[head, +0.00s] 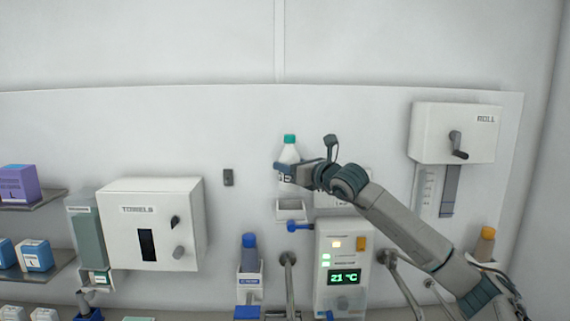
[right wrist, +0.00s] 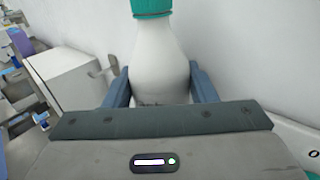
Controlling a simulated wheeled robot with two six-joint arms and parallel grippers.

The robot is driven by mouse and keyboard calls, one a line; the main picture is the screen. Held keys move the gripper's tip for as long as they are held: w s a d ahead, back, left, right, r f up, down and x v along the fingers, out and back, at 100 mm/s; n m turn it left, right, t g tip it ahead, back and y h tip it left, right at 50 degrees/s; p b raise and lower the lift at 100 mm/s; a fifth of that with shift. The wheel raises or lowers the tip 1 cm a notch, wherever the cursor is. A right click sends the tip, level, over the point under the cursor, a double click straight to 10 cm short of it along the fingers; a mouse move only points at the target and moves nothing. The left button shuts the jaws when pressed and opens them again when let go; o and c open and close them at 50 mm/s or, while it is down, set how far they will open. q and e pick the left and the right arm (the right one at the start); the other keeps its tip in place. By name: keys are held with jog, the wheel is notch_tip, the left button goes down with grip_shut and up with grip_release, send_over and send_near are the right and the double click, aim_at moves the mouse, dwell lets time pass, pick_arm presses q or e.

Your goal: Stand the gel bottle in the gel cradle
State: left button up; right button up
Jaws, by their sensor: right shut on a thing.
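The gel bottle is white with a teal cap (head: 290,140). It stands upright in my right gripper (head: 285,172), which is shut around its body and holds it above an empty white cradle (head: 291,213) on the wall panel. There is a gap between the bottle and the cradle. In the right wrist view the bottle (right wrist: 160,65) sits between the two blue fingers (right wrist: 160,95); its lower end is hidden by the gripper body. My left gripper does not show.
A towel box (head: 150,222) hangs to the left and a white box with a crank (head: 455,133) to the right. A control unit with a green display (head: 343,262) sits lower right of the cradle. A blue-capped bottle (head: 249,250) stands in a holder lower left.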

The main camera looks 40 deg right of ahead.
aim_at(291, 188)
jog(key=shift+f, duration=0.5)
jog(key=f+b, duration=0.1)
jog(key=f, duration=0.2)
jog(key=shift+d+f+b, duration=0.2)
jog(key=shift+f+b, duration=0.15)
jog(key=shift+f, duration=0.45)
jog(key=shift+w+a+f, duration=0.1)
jog(key=shift+f, duration=0.45)
pick_arm(q)
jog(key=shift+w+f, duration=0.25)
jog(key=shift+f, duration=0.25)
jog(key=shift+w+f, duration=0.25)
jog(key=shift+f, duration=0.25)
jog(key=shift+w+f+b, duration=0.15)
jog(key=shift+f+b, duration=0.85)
jog(key=shift+b, duration=0.15)
pick_arm(e)
jog(key=shift+f, duration=0.65)
